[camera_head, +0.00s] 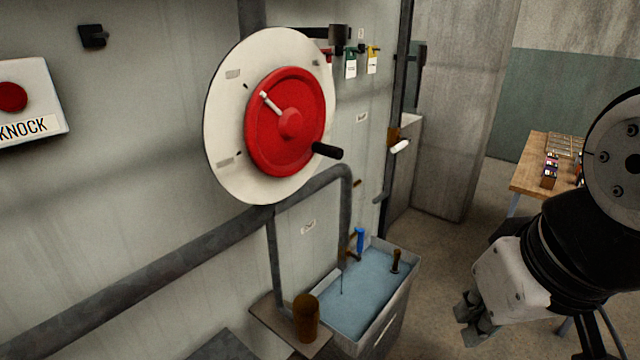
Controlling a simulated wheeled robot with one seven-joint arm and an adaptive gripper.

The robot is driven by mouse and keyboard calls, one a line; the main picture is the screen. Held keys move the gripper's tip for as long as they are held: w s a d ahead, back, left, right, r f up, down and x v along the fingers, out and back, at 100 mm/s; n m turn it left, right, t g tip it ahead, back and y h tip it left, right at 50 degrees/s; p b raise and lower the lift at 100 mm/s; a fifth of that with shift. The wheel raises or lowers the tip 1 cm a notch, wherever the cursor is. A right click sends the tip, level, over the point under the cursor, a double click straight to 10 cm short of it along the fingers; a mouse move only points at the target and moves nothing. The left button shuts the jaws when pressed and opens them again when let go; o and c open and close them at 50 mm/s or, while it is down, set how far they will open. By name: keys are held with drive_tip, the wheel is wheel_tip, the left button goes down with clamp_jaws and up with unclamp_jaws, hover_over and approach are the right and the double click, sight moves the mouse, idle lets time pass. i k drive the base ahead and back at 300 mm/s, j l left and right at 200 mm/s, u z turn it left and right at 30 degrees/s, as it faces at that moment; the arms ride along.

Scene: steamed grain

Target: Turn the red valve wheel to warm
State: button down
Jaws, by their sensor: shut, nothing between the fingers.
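The red valve wheel (290,128) is mounted on a white round dial plate (225,115) on the grey wall. A white pointer (270,103) lies at the wheel's upper left. A black handle (327,150) sticks out at its lower right. Small labels and tick marks sit around the plate, too small to read. My gripper (474,325) is at the lower right, pointing down. It is shut and empty, well apart from the wheel.
Pipes (150,268) run below the dial. A basin of water (365,280) stands under it, with a brown cylinder (307,318) on a ledge beside it. A KNOCK button plate (30,100) is at the left. A wooden table (530,176) stands behind my arm. Open floor lies between.

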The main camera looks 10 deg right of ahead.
sight(285, 120)
drive_tip(key=i+l+u, duration=0.1)
drive_tip(key=u, duration=0.35)
drive_tip(key=i+l+u, duration=0.1)
drive_tip(key=u, duration=0.35)
drive_tip(key=l+u, duration=0.3)
drive_tip(key=u, duration=0.15)
drive_tip(key=l+u, duration=0.35)
drive_tip(key=l, duration=0.8)
drive_tip(key=l+u, duration=0.3)
drive_tip(key=l, duration=1.35)
